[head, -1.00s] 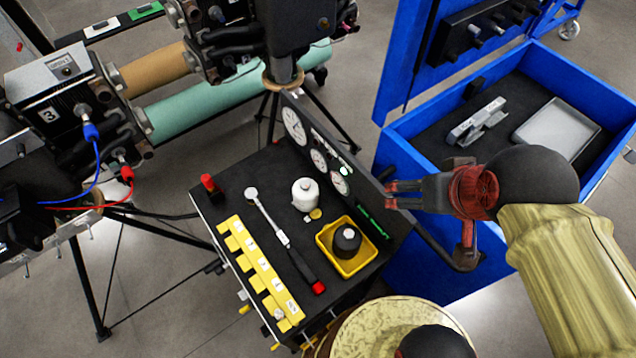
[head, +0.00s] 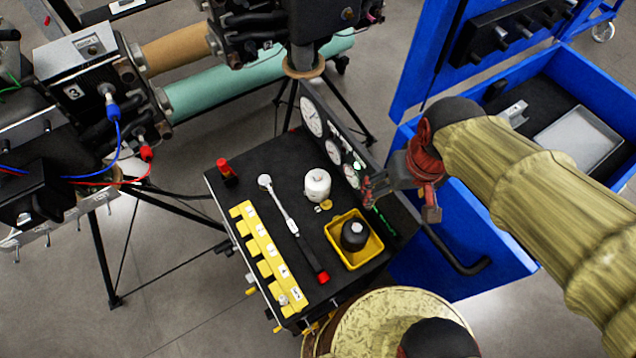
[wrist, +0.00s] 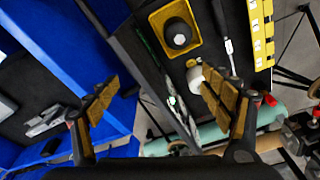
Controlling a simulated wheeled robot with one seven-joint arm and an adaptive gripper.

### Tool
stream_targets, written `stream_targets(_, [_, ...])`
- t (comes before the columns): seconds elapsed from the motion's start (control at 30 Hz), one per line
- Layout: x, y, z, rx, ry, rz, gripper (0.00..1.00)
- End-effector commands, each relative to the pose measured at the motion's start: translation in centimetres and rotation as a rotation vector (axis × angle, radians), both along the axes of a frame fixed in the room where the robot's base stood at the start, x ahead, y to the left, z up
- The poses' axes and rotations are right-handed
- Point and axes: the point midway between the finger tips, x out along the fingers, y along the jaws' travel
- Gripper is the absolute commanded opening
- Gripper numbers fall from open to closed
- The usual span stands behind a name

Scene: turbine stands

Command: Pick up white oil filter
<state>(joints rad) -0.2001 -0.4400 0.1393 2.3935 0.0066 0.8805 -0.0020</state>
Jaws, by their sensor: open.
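The white oil filter (head: 317,184) stands upright on the black top of the cart (head: 262,178), beside the gauge panel. My gripper (head: 368,190) is to its right, over the gauge panel's edge, apart from the filter and empty. In the wrist view my gripper (wrist: 152,90) has its two fingers spread wide. There the white oil filter (wrist: 194,75) shows beside the right finger, which hides part of it.
A yellow tray (head: 376,250) with a black filter (head: 354,234) sits nearer the front. A ratchet wrench (head: 291,226) and a yellow socket rail (head: 268,256) lie left. The upright gauge panel (head: 335,150) stands between my gripper and the cart top. A blue tool cabinet (head: 470,235) is at right.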

Motion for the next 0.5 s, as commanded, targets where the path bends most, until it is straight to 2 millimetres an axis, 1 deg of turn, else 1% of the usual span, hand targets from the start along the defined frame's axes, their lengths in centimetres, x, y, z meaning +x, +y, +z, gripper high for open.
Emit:
stream_targets(0.03, [0.6, 1.0, -1.0, -0.007, 0.042, 0.029, 0.81])
stream_targets(0.17, [2.5, 3.6, -4.0, -0.022, 0.113, 0.097, 0.81])
stream_targets(0.27, [3.8, 5.7, -6.6, -0.034, 0.158, 0.152, 0.81])
stream_targets(0.37, [5.1, 7.9, -9.7, -0.045, 0.193, 0.208, 0.81])
stream_targets(0.5, [6.9, 11.0, -14.4, -0.054, 0.219, 0.284, 0.81])
